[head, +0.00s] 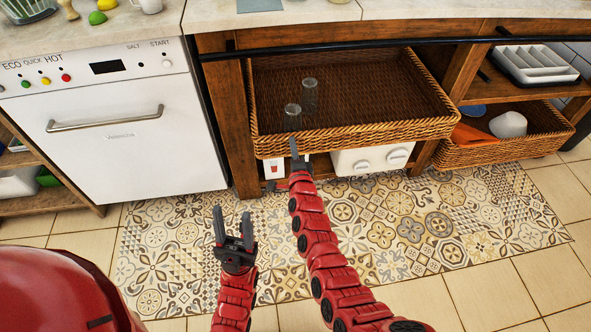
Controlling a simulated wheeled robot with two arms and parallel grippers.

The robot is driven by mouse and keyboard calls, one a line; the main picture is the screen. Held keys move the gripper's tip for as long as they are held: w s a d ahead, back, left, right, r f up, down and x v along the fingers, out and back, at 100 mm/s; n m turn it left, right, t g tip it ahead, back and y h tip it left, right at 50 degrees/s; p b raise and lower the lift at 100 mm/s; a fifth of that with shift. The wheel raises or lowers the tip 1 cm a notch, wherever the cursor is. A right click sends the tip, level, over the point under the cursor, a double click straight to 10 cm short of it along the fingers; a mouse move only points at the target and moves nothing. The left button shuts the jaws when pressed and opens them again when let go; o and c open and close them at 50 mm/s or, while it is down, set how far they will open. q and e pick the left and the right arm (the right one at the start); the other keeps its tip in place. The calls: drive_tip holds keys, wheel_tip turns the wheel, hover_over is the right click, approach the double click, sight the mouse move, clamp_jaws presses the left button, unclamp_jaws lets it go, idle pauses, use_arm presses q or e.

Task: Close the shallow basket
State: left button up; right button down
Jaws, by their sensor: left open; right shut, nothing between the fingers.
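The shallow basket (355,134) is a wide brown wicker drawer under the countertop, pulled out from the wooden shelving. Two clear glasses (309,95) stand inside it toward the left. My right gripper (295,150) is shut and empty at the basket's front rim, left of the rim's middle; I cannot tell whether it touches the wicker. My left gripper (233,226) is open and empty, lower and to the left, over the patterned rug and apart from the basket.
A white dishwasher (110,122) stands left of the basket. A deeper wicker basket (475,154) with a white bowl (508,124) sticks out at the right. A white appliance (373,159) sits below the shallow basket. The patterned rug (400,230) is clear.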

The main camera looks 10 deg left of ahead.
drive_tip(key=b+x, duration=0.2)
drive_tip(key=x, duration=0.3)
drive_tip(key=shift+b, duration=0.3)
drive_tip(key=shift+w, duration=0.1)
drive_tip(key=shift+w+r, duration=0.1)
drive_tip(key=shift+r, duration=0.3)
